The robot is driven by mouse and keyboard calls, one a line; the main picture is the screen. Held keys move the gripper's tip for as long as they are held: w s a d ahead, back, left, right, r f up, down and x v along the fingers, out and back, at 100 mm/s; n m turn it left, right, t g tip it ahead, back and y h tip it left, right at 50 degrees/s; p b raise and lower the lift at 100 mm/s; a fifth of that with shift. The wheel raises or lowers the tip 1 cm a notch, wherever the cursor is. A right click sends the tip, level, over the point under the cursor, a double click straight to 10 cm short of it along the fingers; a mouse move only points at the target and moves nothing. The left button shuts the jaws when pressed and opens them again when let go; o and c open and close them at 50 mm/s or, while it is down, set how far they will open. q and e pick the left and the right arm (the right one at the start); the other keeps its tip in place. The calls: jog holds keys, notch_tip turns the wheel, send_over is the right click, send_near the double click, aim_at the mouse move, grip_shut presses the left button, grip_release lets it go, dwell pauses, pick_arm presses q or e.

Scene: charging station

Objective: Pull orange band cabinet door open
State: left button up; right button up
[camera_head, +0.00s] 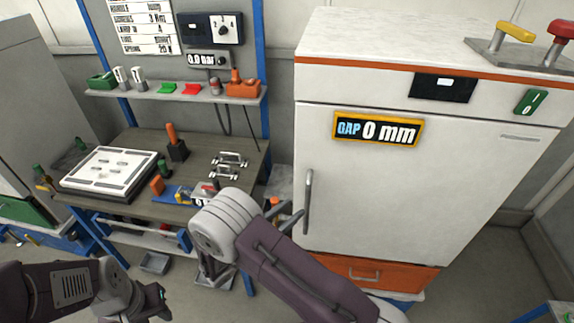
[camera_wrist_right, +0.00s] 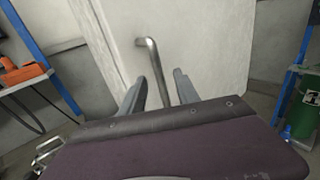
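The white cabinet door (camera_head: 420,185) is below an orange band (camera_head: 430,74) and looks shut. Its upright metal bar handle (camera_head: 308,202) is near the door's left edge. In the right wrist view the handle (camera_wrist_right: 155,72) appears between the two fingers of my right gripper (camera_wrist_right: 160,88), which are apart. In the head view my right gripper (camera_head: 285,215) is just left of the handle, partly hidden by its own arm; contact cannot be told. My left gripper (camera_head: 158,300) is low at the left, away from the cabinet, and its fingers are unclear.
A display (camera_head: 378,130) on the door reads "GAP 0 mm". An orange drawer (camera_head: 365,274) is below the door. A workbench (camera_head: 195,178) with a white plate (camera_head: 108,170), tools and metal handles stands left of the cabinet. Red and yellow levers (camera_head: 515,31) are on the cabinet top.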

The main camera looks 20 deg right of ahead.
aim_at(306, 195)
jog(key=shift+w+d+r+p, duration=0.45)
jog(key=shift+d+r+p, duration=0.05)
jog(key=shift+d+p, duration=0.25)
jog(key=p+x, duration=0.1)
jog(key=x, duration=0.2)
jog(key=p+x, duration=0.1)
jog(key=x, duration=0.2)
jog(key=shift+w+d+f, duration=0.25)
jog(key=shift+d, duration=0.05)
jog(key=shift+a, duration=0.1)
jog(key=shift+c, duration=0.7)
grip_shut()
